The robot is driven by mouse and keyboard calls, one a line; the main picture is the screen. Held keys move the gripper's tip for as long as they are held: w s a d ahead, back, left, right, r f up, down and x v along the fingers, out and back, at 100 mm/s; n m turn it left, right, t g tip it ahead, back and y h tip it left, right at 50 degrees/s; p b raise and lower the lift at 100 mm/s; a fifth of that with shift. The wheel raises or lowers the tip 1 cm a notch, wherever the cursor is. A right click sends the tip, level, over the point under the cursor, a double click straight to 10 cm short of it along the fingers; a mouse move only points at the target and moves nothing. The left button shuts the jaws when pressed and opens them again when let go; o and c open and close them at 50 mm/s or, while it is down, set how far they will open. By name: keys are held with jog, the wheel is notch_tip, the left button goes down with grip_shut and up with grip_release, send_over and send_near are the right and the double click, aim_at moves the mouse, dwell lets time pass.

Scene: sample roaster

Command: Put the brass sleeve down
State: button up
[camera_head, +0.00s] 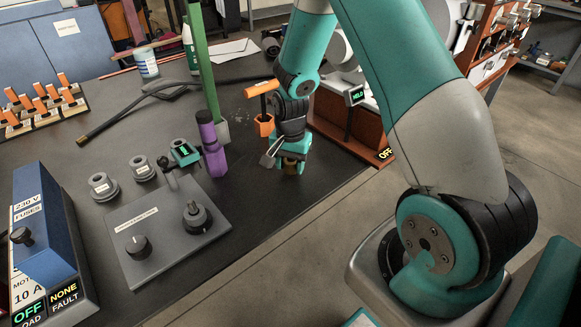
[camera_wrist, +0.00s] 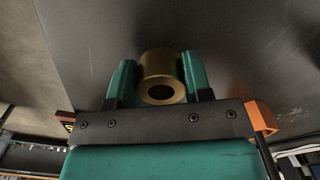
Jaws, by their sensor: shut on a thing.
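The brass sleeve (camera_wrist: 160,68) is a short gold-coloured ring with a round hole. In the wrist view it sits between the two green fingers of my gripper (camera_wrist: 160,82), which is shut on it. In the head view my gripper (camera_head: 291,165) points down over the dark bench (camera_head: 255,200), near its right edge. A small part of the brass sleeve (camera_head: 290,163) shows below the fingers. I cannot tell whether the sleeve touches the bench top.
A grey panel with knobs (camera_head: 165,235) lies further left. A wooden-sided unit (camera_head: 345,130) stands to the right. Bare bench lies in front of my gripper.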

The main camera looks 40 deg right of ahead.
jog(key=shift+f, duration=0.45)
jog(key=shift+f, duration=0.15)
jog(key=o, duration=1.1)
